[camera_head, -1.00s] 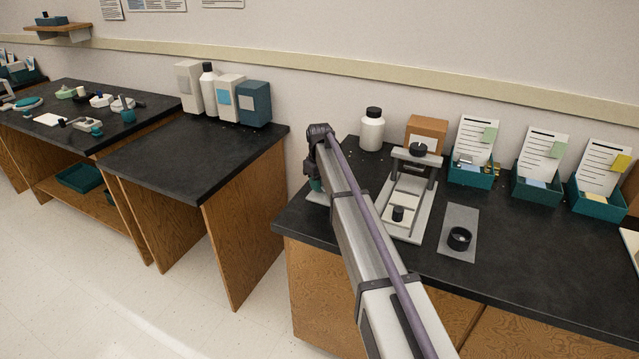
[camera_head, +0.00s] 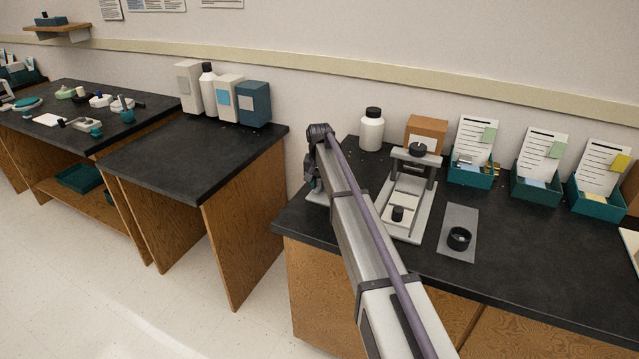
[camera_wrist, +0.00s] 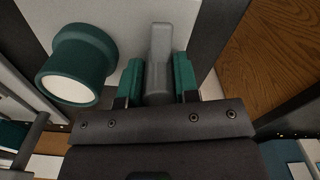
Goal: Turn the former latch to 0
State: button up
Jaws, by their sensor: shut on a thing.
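In the wrist view, my gripper (camera_wrist: 158,68) has its two teal finger pads on either side of a grey upright lever, which I take to be the former latch (camera_wrist: 160,38). The gripper is shut on it. A teal round piece with a white end face (camera_wrist: 78,66) stands left of the fingers, apart from them. Both are over a light grey plate (camera_wrist: 120,18). In the head view, my arm hides the gripper and the latch; only a corner of the plate (camera_head: 315,197) shows at the bench's left end. No scale mark or 0 is readable.
Right of my arm are a grey frame press with a black knob (camera_head: 418,150) and a small plate with a black ring (camera_head: 459,238). Behind stand a white bottle (camera_head: 371,132) and a cardboard box (camera_head: 427,133). Teal card trays (camera_head: 536,187) line the back right.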

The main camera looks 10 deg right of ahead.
jog(key=shift+m, duration=0.5)
jog(key=o, duration=0.9)
notch_tip(320, 180, up, 11)
jog(key=p, duration=1.1)
jog(key=shift+f, duration=0.15)
